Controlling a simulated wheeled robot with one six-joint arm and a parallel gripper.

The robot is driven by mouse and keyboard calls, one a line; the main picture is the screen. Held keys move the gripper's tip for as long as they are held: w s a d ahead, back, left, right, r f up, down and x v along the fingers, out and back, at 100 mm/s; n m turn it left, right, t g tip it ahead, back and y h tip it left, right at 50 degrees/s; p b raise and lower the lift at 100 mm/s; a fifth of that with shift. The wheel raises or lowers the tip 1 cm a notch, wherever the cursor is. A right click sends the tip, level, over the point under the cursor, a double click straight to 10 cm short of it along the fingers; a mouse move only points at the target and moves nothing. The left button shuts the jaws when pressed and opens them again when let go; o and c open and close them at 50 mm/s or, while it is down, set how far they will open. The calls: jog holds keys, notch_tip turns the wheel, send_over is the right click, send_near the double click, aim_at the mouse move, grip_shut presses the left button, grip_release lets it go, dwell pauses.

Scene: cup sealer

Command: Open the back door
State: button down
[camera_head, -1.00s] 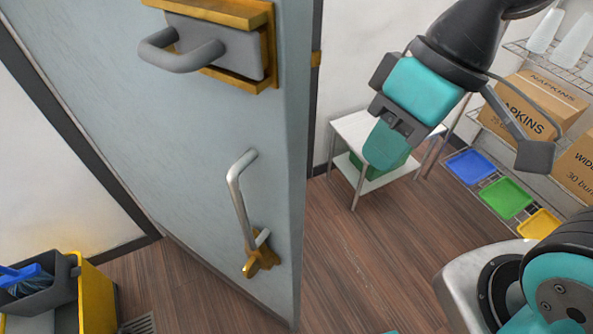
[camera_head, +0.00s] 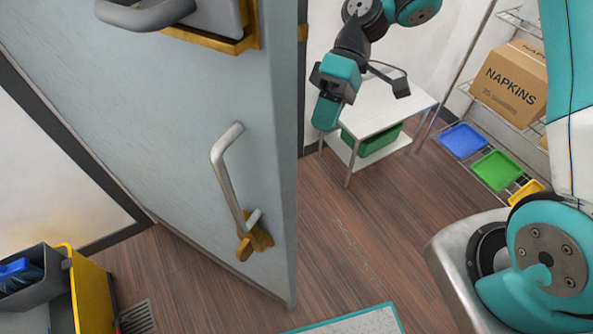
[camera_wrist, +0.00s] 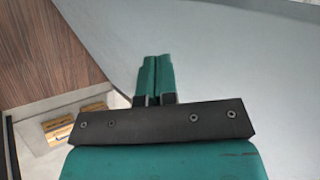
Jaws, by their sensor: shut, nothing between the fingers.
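The blue-grey door (camera_head: 170,110) fills the left and middle of the head view, its vertical edge (camera_head: 285,190) toward the right. A grey handle (camera_head: 150,12) sits high on its face. A metal lever (camera_head: 228,180) on a brass mount (camera_head: 255,240) sits lower. My gripper (camera_head: 326,115) is to the right of the door's edge, apart from the handles in the picture. In the wrist view my gripper's fingers (camera_wrist: 155,75) are together and empty. A plain blue-grey surface (camera_wrist: 240,60), apparently the door, lies beyond them; I cannot tell whether they touch it.
A small white table (camera_head: 385,105) with a green bin (camera_head: 372,139) stands behind my gripper. A rack at right holds a napkin box (camera_head: 510,85) and blue (camera_head: 462,140) and green (camera_head: 497,170) trays. A yellow cart (camera_head: 82,290) stands lower left.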

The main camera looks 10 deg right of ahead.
aim_at(296, 176)
jog(key=s+a+f+p, duration=0.2)
jog(key=s+a+f, duration=0.3)
jog(key=s+a, duration=0.1)
jog(key=shift+s+a+p, duration=0.3)
jog(key=shift+s+p, duration=0.1)
jog(key=shift+f, duration=0.1)
